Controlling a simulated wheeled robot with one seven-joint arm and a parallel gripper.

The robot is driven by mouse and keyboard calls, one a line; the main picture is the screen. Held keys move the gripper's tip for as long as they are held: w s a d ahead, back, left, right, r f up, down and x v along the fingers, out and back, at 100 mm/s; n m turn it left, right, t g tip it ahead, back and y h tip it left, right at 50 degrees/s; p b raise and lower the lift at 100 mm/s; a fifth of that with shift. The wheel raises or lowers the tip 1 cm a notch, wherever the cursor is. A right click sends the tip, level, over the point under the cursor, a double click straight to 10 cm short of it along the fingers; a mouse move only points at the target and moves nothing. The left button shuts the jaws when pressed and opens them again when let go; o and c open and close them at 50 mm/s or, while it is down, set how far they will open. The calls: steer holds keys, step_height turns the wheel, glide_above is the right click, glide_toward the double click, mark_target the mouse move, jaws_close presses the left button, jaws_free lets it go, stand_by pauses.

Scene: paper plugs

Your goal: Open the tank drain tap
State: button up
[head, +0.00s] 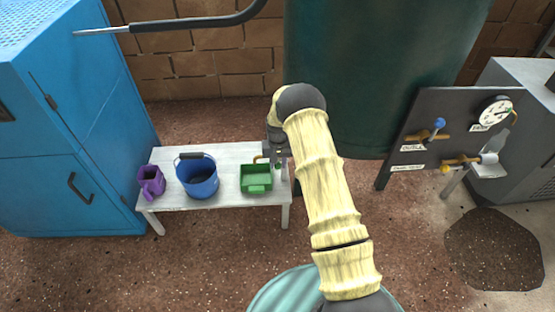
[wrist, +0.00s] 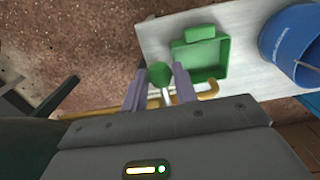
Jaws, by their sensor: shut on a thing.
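The drain tap's brass spout (wrist: 209,92) shows in the wrist view beside the green bin. Its pale lever (wrist: 167,98) ends in a green ball knob (wrist: 160,72). My gripper (wrist: 160,82) is shut on the lever, one finger on either side just by the knob. In the head view my gripper (head: 278,155) is at the front of the dark green tank (head: 372,80), above the bench's right end. The spout (head: 262,157) shows there just left of my gripper, above the green bin (head: 257,178). My arm and gripper hide most of the tap. I see no water flowing.
A white bench (head: 225,150) holds the green bin, a blue bucket (head: 199,180) and a purple jug (head: 151,181). A blue cabinet (head: 70,120) stands left.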

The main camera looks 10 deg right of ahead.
steer(key=shift+d+n+p, duration=0.35)
steer(key=shift+d+n, duration=0.8)
steer(key=shift+n, duration=0.45)
steer(key=d+n, duration=0.2)
steer(key=n, duration=0.1)
steer(key=shift+w+d, duration=0.1)
steer(key=shift+w, duration=0.25)
stand_by(0.6)
steer(key=shift+w+d+n, duration=0.3)
steer(key=shift+d+n, duration=0.2)
steer(key=shift+n, duration=0.3)
steer(key=shift+w+d+n, duration=0.3)
steer(key=shift+d+n, duration=0.15)
steer(key=shift+n, duration=0.35)
steer(key=shift+d, duration=0.1)
